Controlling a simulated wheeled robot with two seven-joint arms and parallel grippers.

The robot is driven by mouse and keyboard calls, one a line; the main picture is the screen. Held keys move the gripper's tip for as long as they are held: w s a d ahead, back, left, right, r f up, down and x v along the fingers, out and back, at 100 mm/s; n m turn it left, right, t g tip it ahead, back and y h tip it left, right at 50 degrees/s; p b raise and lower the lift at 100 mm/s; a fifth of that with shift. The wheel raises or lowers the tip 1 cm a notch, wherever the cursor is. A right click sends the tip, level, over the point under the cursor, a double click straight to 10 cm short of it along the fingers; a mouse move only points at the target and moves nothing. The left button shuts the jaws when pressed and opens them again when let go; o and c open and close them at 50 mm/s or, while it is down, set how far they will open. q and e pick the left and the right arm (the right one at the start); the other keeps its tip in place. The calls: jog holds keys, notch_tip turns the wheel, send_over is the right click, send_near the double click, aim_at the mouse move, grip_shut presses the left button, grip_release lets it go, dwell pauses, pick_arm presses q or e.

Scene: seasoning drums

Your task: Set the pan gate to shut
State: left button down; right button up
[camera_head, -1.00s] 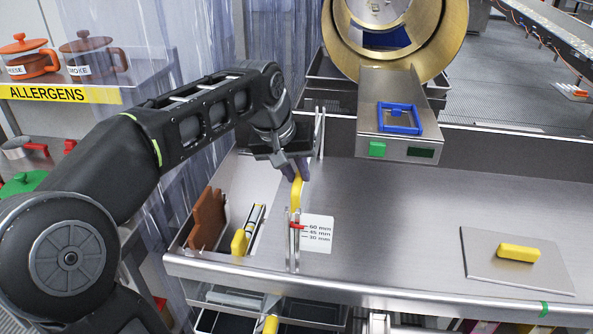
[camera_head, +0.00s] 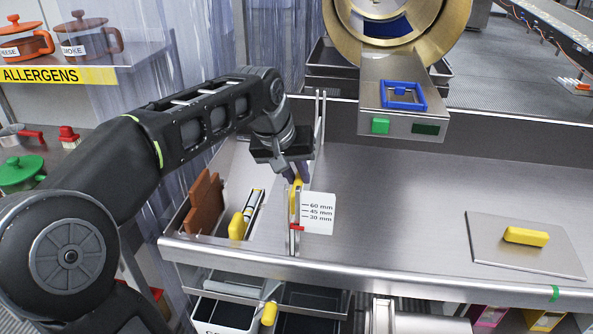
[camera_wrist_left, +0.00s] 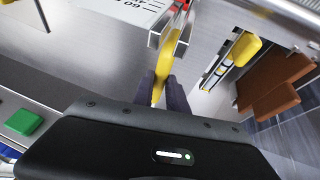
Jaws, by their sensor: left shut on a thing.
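The pan gate's yellow handle (camera_head: 296,196) stands upright between thin metal guide posts at the left part of the steel pan. My left gripper (camera_head: 292,181) is shut on the top of this handle. In the left wrist view the fingers (camera_wrist_left: 165,95) close around the yellow handle (camera_wrist_left: 168,60), partly hiding it. A red pointer (camera_head: 297,228) on the gate sits beside the white scale plate (camera_head: 318,212), below its 30 mm mark. The gate's lower edge is hard to make out. My right gripper is not in view.
A yellow-handled flat plate (camera_head: 525,250) lies on the pan at right. A steel box with a green button (camera_head: 380,126) stands behind. A brown block (camera_head: 203,203) and another yellow-handled tool (camera_head: 237,225) sit left of the gate. The middle of the pan is clear.

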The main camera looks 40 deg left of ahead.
pick_arm(q)
jog(key=shift+s+f, duration=0.1)
jog(key=shift+f, duration=0.15)
jog(key=c, duration=1.3)
grip_release()
jog(key=shift+r, duration=0.1)
jog(key=v, duration=0.7)
jog(key=shift+r, duration=0.35)
jog(key=shift+s, duration=0.1)
